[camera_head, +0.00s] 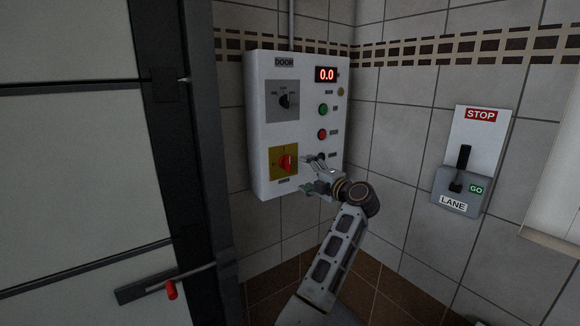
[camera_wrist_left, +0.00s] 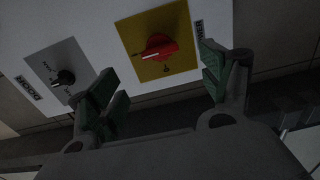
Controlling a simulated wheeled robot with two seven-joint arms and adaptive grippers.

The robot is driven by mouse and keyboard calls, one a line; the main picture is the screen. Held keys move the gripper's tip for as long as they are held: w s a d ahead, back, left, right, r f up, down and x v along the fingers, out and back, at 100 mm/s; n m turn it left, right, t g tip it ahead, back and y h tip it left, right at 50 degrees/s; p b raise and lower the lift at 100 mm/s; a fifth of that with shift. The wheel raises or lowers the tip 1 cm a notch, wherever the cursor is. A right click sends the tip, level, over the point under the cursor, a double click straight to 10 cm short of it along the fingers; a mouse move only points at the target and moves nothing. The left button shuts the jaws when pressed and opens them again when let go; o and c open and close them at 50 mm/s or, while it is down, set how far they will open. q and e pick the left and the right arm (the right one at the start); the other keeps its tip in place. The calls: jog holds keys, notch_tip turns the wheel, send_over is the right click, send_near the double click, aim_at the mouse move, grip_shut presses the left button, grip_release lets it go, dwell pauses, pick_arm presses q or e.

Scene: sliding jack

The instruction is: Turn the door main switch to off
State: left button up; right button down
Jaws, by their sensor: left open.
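The door main switch is a red rotary knob (camera_head: 287,163) on a yellow plate (camera_head: 276,175), low on the white DOOR box (camera_head: 258,125). In the left wrist view the red knob (camera_wrist_left: 158,47) and yellow plate (camera_wrist_left: 128,32) show at the top, between my two fingers. A white line marks the knob's handle; the plate's lettering is too small to read surely. My left gripper (camera_head: 313,176) is just right of the knob in the head view, open and apart from it. In the wrist view its green-padded fingers (camera_wrist_left: 160,83) are spread wide and empty.
The box also has a black selector (camera_head: 285,101) on a grey plate, a green button (camera_head: 323,110), a red button (camera_head: 322,134) and a red 0.0 display (camera_head: 326,74). A STOP/GO lane lever (camera_head: 461,170) is on the right wall. A grey door (camera_head: 70,160) stands left.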

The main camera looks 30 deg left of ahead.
aim_at(290, 165)
pick_arm(q)
jog(key=x, duration=0.8)
jog(key=shift+a, duration=0.1)
jog(key=shift+x, duration=0.95)
pick_arm(e)
jog(key=shift+w+a+r, duration=0.2)
jog(key=shift+w+r, duration=0.05)
jog(key=shift+w, duration=0.05)
pick_arm(q)
jog(key=shift+r, duration=0.1)
pick_arm(e)
jog(key=shift+s, duration=0.1)
pick_arm(q)
jog(key=shift+c, duration=0.7)
jog(key=c, duration=0.9)
jog(key=shift+o, duration=0.2)
pick_arm(e)
jog(key=shift+f, duration=0.1)
